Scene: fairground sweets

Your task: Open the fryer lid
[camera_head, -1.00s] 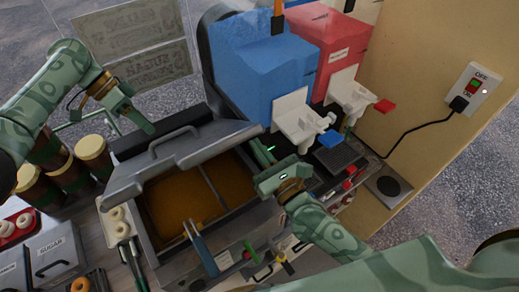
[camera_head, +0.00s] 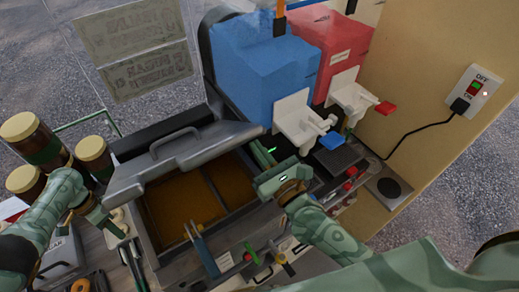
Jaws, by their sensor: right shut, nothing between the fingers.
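The grey fryer lid (camera_head: 185,152) stands raised at the back of the fryer, tilted, with its bar handle (camera_head: 174,140) on the upper face. Brown oil (camera_head: 185,205) shows in the open fryer (camera_head: 150,245) below it. My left gripper (camera_head: 97,225) is at the lower left, beside the fryer's left side and apart from the lid; its fingers look spread, with nothing between them. My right gripper (camera_head: 265,180) is shut and empty over the fryer's right edge, below the lid's right end.
A blue machine (camera_head: 255,65) and a red machine (camera_head: 335,45) with white dispensers stand behind right. Brown jars (camera_head: 95,155) with cream lids are at the left, close to my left arm. A blue-handled tool (camera_head: 205,255) rests at the fryer's front. A wall switch (camera_head: 474,88) is far right.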

